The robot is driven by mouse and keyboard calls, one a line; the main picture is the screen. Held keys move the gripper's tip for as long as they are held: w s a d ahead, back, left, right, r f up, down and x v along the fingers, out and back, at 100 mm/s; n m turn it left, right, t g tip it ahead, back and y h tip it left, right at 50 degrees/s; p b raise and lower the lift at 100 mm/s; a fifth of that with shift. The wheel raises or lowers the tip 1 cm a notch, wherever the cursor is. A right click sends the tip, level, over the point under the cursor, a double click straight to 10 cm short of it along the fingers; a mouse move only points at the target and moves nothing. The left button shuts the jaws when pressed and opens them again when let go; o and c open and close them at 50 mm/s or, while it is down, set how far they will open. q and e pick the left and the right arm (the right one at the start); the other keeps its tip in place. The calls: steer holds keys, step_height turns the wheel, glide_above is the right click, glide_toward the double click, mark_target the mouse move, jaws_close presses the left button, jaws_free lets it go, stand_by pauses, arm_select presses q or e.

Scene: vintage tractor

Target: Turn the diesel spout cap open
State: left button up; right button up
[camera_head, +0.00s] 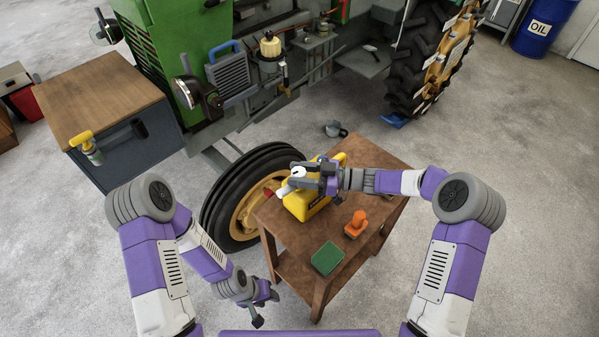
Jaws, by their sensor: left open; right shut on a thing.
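A yellow diesel canister (305,204) stands on the small brown wooden table (290,232). Its white spout with cap (298,172) shows at the upper left of the canister. My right gripper (300,179) reaches in from the right over the canister, with its fingers shut at the white spout cap. The fingers hide part of the cap and the canister's top. My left gripper (264,310) is low, in front of the table's left side, open and empty, apart from the canister.
An orange-handled tool (356,223) and a green sponge-like block (327,258) lie on the table's front part. The tractor's front wheel (235,205) stands close at the table's left. A wooden-topped cabinet (98,97) is at the left, and a blue oil drum (544,27) at the back right.

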steer(key=shift+r, duration=0.1)
steer(key=o, duration=1)
steer(key=shift+s+d+p, duration=0.2)
steer(key=shift+d, duration=1.05)
steer(key=shift+s+d+p, duration=0.15)
steer(key=shift+d+p, duration=0.05)
steer(key=shift+d, duration=1.05)
steer(key=shift+s+d+p, duration=0.2)
steer(key=shift+d, duration=1.05)
